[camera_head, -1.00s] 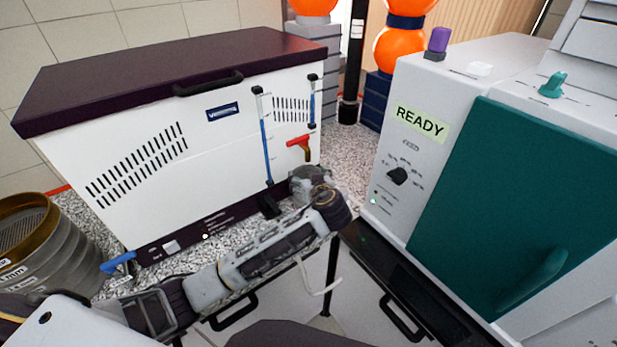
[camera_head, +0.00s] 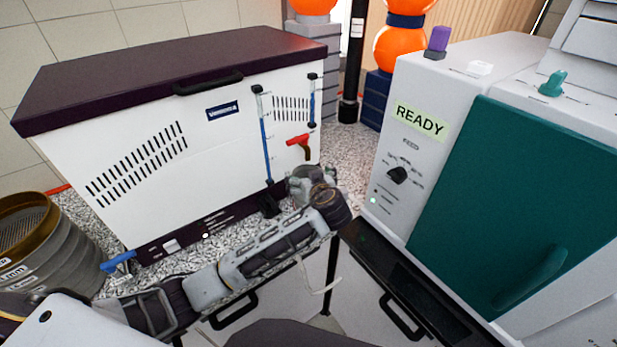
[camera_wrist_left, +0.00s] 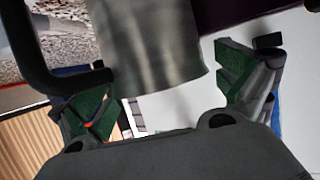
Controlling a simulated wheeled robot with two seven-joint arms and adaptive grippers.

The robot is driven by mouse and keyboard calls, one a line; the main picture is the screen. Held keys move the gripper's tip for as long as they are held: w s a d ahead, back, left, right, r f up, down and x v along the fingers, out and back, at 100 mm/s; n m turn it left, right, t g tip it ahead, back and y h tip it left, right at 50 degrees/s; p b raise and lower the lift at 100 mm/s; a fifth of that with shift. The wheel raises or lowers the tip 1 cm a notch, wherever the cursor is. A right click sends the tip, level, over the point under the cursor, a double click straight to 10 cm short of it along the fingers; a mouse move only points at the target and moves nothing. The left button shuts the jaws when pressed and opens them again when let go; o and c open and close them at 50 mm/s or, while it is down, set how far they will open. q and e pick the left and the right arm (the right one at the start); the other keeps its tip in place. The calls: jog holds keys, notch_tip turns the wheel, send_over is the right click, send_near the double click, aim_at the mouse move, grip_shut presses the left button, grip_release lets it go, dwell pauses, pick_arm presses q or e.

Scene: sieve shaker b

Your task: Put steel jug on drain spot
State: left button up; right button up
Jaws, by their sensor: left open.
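The steel jug (camera_wrist_left: 150,45) shows in the left wrist view as a grey metal cylinder with a black handle (camera_wrist_left: 45,75) at its left. My left gripper (camera_wrist_left: 165,90) is open. Its green finger pads lie on either side of the jug, the left one near the handle. I cannot tell whether they touch it. In the head view the left gripper (camera_head: 312,180) is in front of the white machine, below its red tap; the jug is not clearly visible there. I cannot make out the drain spot. My right gripper is not in view.
The white machine (camera_head: 150,170) with a dark lid stands behind the left arm on a speckled counter (camera_head: 345,150). A grey cabinet with a teal door (camera_head: 520,200) and a READY label stands at the right. Stacked sieves (camera_head: 50,250) stand at the left.

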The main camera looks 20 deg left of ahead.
pick_arm(q)
jog(key=b+v, duration=0.2)
jog(key=v, duration=1)
jog(key=shift+f, duration=0.1)
dwell(0.4)
